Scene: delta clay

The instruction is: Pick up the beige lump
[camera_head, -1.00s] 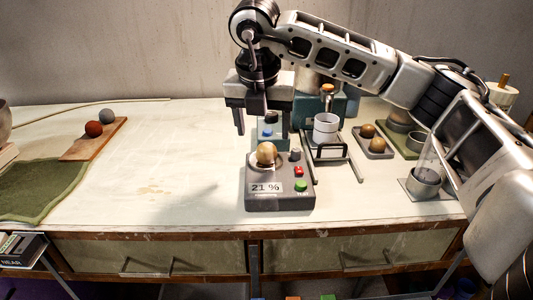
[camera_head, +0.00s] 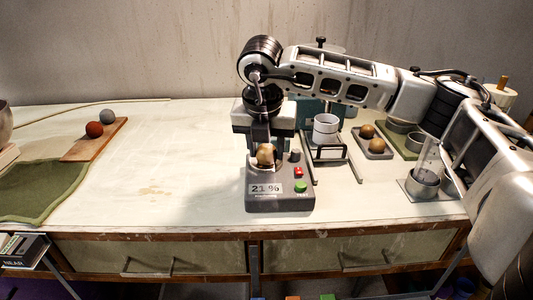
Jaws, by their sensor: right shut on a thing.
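The beige lump (camera_head: 266,154) sits on top of a grey device (camera_head: 280,201) whose display reads 21 %. My right gripper (camera_head: 265,151) reaches down from above, with its fingers on either side of the lump, and is shut on it. The lump still appears to be at the device's top. The fingers partly cover the lump's sides. My left gripper is not in view.
The device has red and green buttons. A wooden board (camera_head: 92,146) with red and grey balls lies left. The table between is clear.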

